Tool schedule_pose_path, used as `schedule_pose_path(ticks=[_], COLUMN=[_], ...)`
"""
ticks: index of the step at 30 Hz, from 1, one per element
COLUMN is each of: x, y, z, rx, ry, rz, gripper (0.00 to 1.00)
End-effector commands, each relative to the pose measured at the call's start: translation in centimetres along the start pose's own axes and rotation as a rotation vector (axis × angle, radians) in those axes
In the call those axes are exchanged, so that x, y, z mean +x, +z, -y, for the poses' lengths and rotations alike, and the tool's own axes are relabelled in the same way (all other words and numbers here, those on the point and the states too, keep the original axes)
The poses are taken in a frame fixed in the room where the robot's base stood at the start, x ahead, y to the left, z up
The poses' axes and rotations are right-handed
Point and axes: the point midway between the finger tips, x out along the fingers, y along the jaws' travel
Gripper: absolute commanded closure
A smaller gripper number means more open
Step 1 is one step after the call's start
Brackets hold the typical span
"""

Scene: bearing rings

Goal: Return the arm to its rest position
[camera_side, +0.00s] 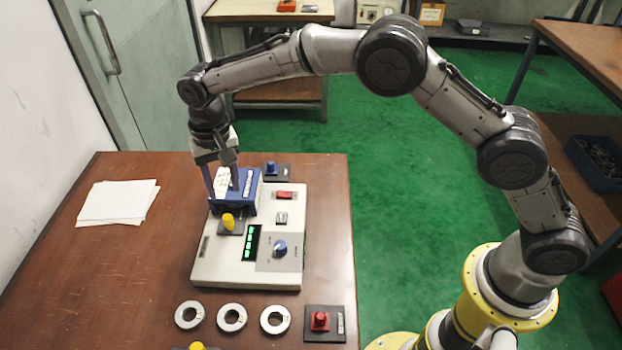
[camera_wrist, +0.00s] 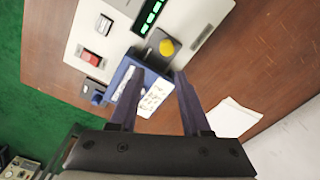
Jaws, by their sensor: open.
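My arm is stretched out over the table. Three metal rings, left (camera_side: 189,315), middle (camera_side: 232,317) and right (camera_side: 275,319), lie flat in a row at the front.
The beige instrument (camera_side: 210,262) has a lit green display, blue dial and red switch. A yellow knob (camera_side: 228,221) stands in front of the block. A blue knob (camera_side: 270,168) and red knob (camera_side: 320,321) stand nearby. White papers (camera_side: 117,202) lie left. The table's left front (camera_side: 90,290) is clear.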

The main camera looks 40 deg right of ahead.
Motion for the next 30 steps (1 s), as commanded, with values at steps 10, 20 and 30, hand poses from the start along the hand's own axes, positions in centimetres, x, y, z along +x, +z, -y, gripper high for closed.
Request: schedule_pose_path(ticks=[10, 20, 30], x=[-17.1, -25.8, -25.1], y=[-1.3, 6.0, 17.6], z=[-9.7, -21.4, -30.9], rx=[0.134, 0.139, 0.041], ry=[-0.143, -0.191, -0.164], rz=[-0.186, -0.338, -0.477], gripper=[0.53, 0.53, 0.53])
